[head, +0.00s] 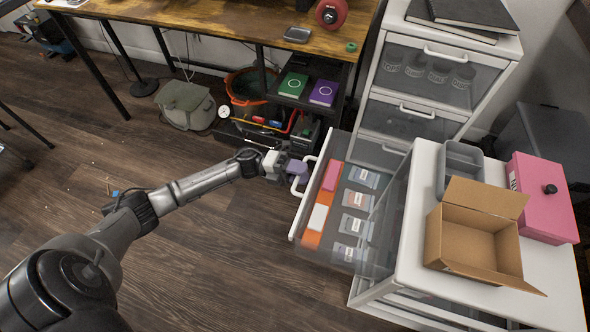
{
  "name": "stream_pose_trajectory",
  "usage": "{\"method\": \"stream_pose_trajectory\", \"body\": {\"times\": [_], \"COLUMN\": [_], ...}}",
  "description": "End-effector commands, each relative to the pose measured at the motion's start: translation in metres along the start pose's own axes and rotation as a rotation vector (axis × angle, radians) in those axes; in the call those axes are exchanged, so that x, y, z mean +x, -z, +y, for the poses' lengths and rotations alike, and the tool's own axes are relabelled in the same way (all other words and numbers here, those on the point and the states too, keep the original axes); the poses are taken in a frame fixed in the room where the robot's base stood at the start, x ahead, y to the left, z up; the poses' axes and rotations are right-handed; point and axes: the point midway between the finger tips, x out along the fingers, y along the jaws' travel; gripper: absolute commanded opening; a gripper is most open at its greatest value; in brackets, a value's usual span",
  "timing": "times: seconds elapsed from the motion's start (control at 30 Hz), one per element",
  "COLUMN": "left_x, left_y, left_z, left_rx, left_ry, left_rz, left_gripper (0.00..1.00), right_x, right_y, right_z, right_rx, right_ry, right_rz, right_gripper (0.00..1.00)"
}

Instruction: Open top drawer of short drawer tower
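The short drawer tower (425,185) is white and stands at the right. Its top drawer (297,222) is pulled far out to the left, and several packets and orange, pink and white items show inside. A white bar handle (296,187) is on the drawer's front. My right gripper is not in view.
On the short tower stand an open cardboard box (472,247), a grey bin (440,175) and a pink box (540,210). A taller drawer tower (412,105) stands behind, with its drawers shut. A wooden desk (215,22) is at the back. Open floor (200,270) lies left of the drawer.

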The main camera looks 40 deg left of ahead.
Motion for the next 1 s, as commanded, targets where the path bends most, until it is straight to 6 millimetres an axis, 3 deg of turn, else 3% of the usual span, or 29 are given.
{"method": "stream_pose_trajectory", "body": {"times": [0.17,0.7,1.0], "left_x": [-0.016,-0.114,-0.136], "left_y": [-0.001,0.000,0.000], "left_z": [-0.001,-0.001,0.000], "left_rx": [0.000,-0.001,-0.001], "left_ry": [-0.003,-0.003,-0.001], "left_rz": [-0.002,-0.002,-0.001], "left_gripper": [0.37,0.37,0.37], "right_x": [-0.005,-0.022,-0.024], "right_y": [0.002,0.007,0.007], "right_z": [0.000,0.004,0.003], "right_rx": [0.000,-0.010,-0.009], "right_ry": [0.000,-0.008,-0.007], "right_rz": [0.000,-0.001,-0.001], "right_gripper": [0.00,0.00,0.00]}}
